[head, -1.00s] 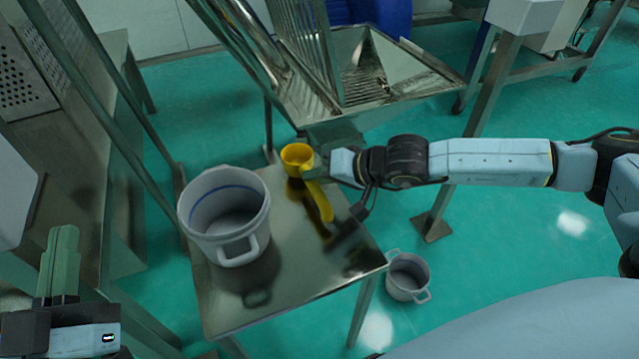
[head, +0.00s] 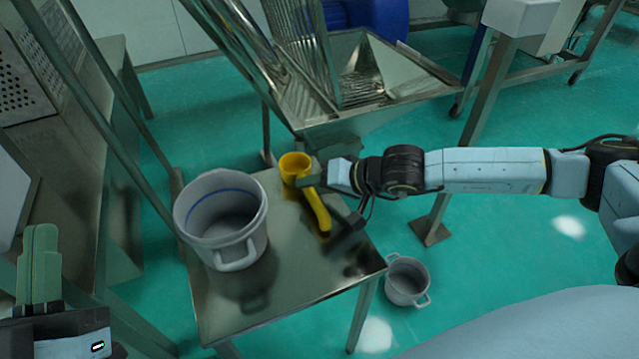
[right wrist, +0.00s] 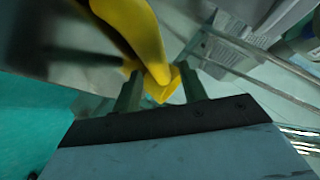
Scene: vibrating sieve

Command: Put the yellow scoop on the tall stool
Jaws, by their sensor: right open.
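The yellow scoop (head: 317,209) is at the steel-topped tall stool (head: 290,262), near its back right edge, cup upward and handle pointing toward the front. It appears to rest on the top, with its dark reflection close by. My right gripper (head: 304,174) reaches in from the right beside the cup and handle. In the right wrist view its fingers (right wrist: 160,86) are apart, with part of the yellow scoop (right wrist: 138,28) between them; contact is unclear. My left gripper (head: 40,250) is at the lower left, away from the stool, its fingers together and empty.
A large white bucket (head: 236,257) stands on the stool's left part. A smaller white pot (head: 407,281) is on the green floor right of the stool. The steel sieve machine (head: 410,72) stands behind. The stool's front part is clear.

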